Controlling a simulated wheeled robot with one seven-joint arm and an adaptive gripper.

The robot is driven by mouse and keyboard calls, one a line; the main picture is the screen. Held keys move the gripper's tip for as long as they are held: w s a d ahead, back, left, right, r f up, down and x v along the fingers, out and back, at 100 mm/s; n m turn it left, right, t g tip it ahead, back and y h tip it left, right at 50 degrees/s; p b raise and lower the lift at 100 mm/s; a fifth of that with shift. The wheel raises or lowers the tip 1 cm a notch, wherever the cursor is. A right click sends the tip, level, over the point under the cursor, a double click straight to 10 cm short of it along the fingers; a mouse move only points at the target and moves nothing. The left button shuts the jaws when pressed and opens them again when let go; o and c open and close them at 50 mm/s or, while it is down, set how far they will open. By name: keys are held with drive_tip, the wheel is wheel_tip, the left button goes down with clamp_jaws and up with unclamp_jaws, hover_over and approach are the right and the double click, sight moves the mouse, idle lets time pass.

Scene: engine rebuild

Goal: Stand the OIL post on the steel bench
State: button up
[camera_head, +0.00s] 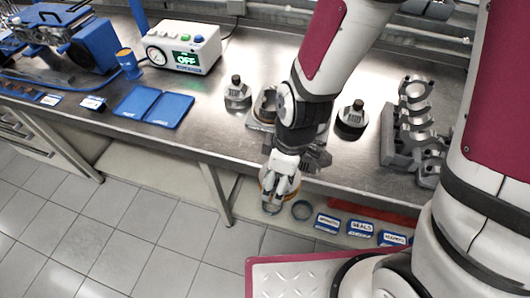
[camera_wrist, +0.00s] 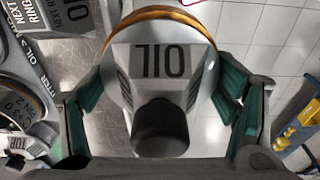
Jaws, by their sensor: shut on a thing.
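The OIL post (camera_wrist: 160,65) is a pale, faceted piece with a black knob, a round base with an orange-brown rim, and a label reading OIL upside down in the wrist view. My gripper (camera_wrist: 160,100) is shut on it, with a green-padded finger on each side. In the head view my gripper (camera_head: 275,190) hangs at the front edge of the steel bench (camera_head: 225,130), over the floor side. There the post is mostly hidden by my gripper; an orange-brown rim shows beside it.
Two grey, black-knobbed posts (camera_head: 237,95) (camera_head: 351,122) stand on the bench, either side of my arm. Blue trays (camera_head: 150,106), a gauge box (camera_head: 183,48) and a grey engine block (camera_head: 412,130) also stand there. Labelled bins (camera_head: 360,228) sit below. Bare steel lies front left.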

drive_tip(key=shift+a+f, duration=0.1)
hover_over(257, 147)
drive_tip(key=shift+s+d+f+b, duration=0.35)
drive_tip(key=shift+s+f+b, duration=0.1)
drive_tip(key=shift+f, duration=0.25)
drive_tip(key=shift+w+a+f+p, duration=0.1)
drive_tip(key=shift+w+f+p, duration=0.1)
drive_tip(key=shift+f, duration=0.7)
drive_tip(key=shift+w+f+p, duration=0.15)
drive_tip(key=shift+f+p, duration=0.05)
drive_tip(key=shift+f, duration=0.65)
drive_tip(key=shift+f, duration=0.1)
drive_tip(key=o, duration=1.2)
drive_tip(key=shift+f, duration=0.1)
wheel_tip(257, 147, up, 12)
drive_tip(key=d+b, duration=0.1)
drive_tip(key=shift+s+d, duration=0.2)
drive_tip(key=shift+s, duration=0.05)
drive_tip(key=shift+r, duration=0.2)
